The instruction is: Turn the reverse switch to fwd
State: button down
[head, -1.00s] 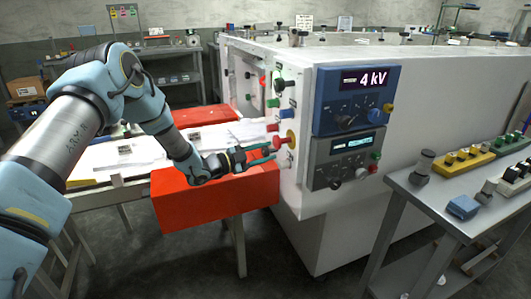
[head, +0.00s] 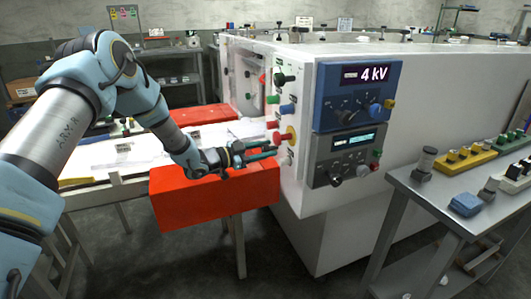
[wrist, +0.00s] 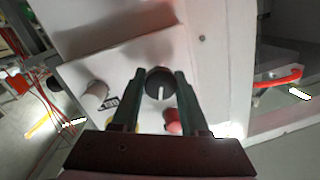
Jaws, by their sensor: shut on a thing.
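A round black knob (wrist: 158,84) with a white pointer line is on the white machine's side panel in the wrist view. It looks like the reverse switch, but I cannot read its label. Its pointer line runs up and down in that view. My gripper (wrist: 158,88) has one green finger on each side of the knob and is shut on it. In the head view, my gripper (head: 272,151) reaches right to the panel's lower part, and its fingers hide the knob.
Other coloured buttons and a green-black knob (head: 284,78) are higher on the panel. A red block (head: 215,192) lies below my gripper. A grey control box (head: 345,155) faces right of the corner.

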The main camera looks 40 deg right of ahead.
jog(key=n, duration=0.6)
jog(key=shift+w+y, duration=0.1)
jog(key=shift+y, duration=0.3)
jog(key=n+p, duration=0.1)
jog(key=n, duration=0.2)
jog(key=shift+g, duration=0.4)
jog(key=shift+n+g+y+p, duration=0.3)
jog(key=shift+n+p, duration=0.2)
jog(key=shift+n, duration=1)
jog(key=shift+c, duration=2.2)
grip_release()
jog(key=shift+a, duration=0.1)
